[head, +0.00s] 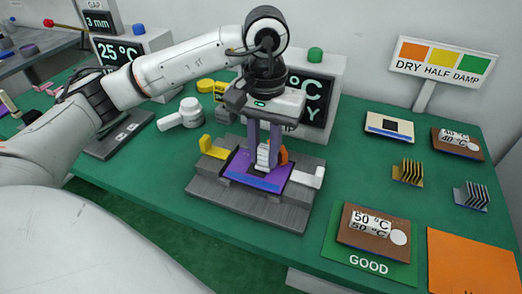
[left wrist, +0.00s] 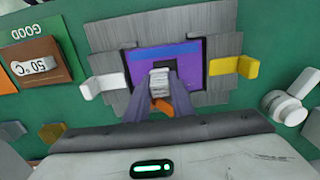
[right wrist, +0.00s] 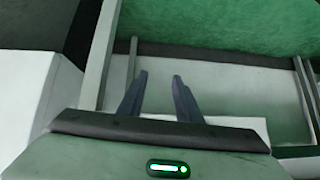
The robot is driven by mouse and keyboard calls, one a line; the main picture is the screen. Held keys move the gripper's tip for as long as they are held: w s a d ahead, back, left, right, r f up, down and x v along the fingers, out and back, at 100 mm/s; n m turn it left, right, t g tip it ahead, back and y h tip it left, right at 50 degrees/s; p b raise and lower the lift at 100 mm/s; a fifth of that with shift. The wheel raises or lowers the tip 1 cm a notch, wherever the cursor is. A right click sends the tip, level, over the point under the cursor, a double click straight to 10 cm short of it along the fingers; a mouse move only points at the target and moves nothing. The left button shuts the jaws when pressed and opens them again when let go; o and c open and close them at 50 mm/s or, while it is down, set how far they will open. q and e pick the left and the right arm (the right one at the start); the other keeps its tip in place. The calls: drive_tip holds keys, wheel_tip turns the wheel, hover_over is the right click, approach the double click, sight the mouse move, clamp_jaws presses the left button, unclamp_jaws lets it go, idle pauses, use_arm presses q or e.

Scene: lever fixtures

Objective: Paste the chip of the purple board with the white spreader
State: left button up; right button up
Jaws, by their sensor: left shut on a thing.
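The purple board (head: 240,164) lies in a grey stepped fixture (head: 270,212), with a bright blue strip along its front. My left gripper (head: 264,160) points down over the board. It is shut on a white ribbed piece, which looks like the handle of the white spreader (left wrist: 160,80). The spreader is upright, low over or on the board; I cannot tell whether it touches. The purple board (left wrist: 187,52) also shows in the left wrist view. My right gripper (right wrist: 160,85) is open and empty, and out of the head view.
Brown boards, racks and a green GOOD mat (head: 340,257) stand right. A display box (head: 325,75) stands behind.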

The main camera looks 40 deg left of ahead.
use_arm(q)
drive_tip(key=shift+a, duration=0.15)
drive_tip(key=shift+s+a+b, duration=0.25)
drive_tip(key=shift+a+b, duration=0.2)
drive_tip(key=shift+a, duration=0.4)
drive_tip(key=shift+d, duration=0.1)
drive_tip(key=shift+s+d+f, duration=0.1)
drive_tip(key=shift+s+d, duration=0.1)
drive_tip(key=shift+d, duration=0.75)
drive_tip(key=shift+s+a+b, duration=0.25)
drive_tip(key=shift+a+b, duration=0.15)
drive_tip(key=shift+a, duration=0.55)
drive_tip(key=shift+w+d, duration=0.65)
drive_tip(key=shift+d, duration=0.25)
drive_tip(key=shift+s+a+b, duration=0.15)
drive_tip(key=shift+a+b, duration=0.15)
drive_tip(key=shift+a, duration=0.7)
